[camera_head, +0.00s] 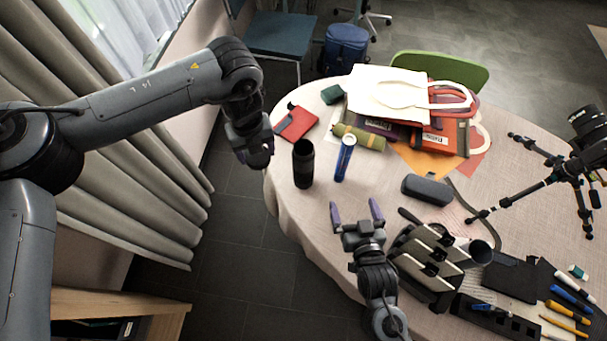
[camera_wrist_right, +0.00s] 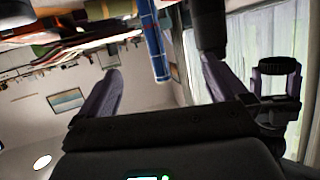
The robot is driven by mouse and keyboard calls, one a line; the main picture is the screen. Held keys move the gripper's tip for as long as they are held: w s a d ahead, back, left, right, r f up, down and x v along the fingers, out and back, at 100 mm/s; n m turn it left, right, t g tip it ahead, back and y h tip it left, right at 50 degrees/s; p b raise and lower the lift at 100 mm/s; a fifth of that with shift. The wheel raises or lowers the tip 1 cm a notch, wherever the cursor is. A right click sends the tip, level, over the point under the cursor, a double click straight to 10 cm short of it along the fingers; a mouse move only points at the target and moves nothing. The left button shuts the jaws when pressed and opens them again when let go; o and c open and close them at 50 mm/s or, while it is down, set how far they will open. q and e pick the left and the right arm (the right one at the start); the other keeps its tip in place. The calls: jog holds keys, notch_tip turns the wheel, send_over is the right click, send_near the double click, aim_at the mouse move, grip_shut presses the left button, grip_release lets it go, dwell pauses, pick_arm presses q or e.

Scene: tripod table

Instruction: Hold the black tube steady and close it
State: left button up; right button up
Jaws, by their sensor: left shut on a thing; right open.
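The black tube (camera_head: 303,164) stands upright on the table near its left edge, its top a dark opening. It also shows in the right wrist view (camera_wrist_right: 208,28), which is upside down. My left gripper (camera_head: 258,160) is left of the tube, near the table edge. In the right wrist view it (camera_wrist_right: 277,82) is shut on a small dark piece (camera_wrist_right: 278,70) that looks like a cap, apart from the tube. My right gripper (camera_head: 356,210) is open and empty, in front of the tube and to its right, fingers pointing toward the back of the table.
A blue patterned can or tube (camera_head: 345,158) stands just right of the black tube. Behind lie a red notebook (camera_head: 296,123), a green roll (camera_head: 358,138) and bags (camera_head: 390,92). A dark case (camera_head: 426,188), a metal rack (camera_head: 432,256) and a tripod (camera_head: 545,180) are to the right.

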jog(key=w+a+f+t+y+b, duration=0.1)
jog(key=w+a+f+t+b, duration=0.15)
jog(key=a+f+b, duration=0.35)
jog(key=n+y+b, duration=0.1)
jog(key=n+b, duration=0.1)
jog(key=b, duration=0.3)
send_near(306, 175)
pick_arm(q)
jog(key=w+d+r+m, duration=0.2)
jog(key=d+m, duration=0.1)
jog(key=d, duration=0.2)
jog(key=w+d+r+m, duration=0.2)
jog(key=d+m, duration=0.1)
jog(key=d, duration=0.3)
jog(key=shift+w+d+m, duration=0.3)
jog(key=shift+w, duration=0.1)
pick_arm(e)
jog(key=shift+w+f+t, duration=0.4)
jog(key=shift+w+t, duration=0.05)
jog(key=shift+w, duration=0.1)
jog(key=x, duration=1.1)
jog(key=shift+w+a, duration=0.25)
jog(key=shift+w, duration=0.1)
jog(key=c, duration=1.5)
pick_arm(q)
jog(key=shift+f, duration=2.45)
jog(key=shift+f, duration=0.1)
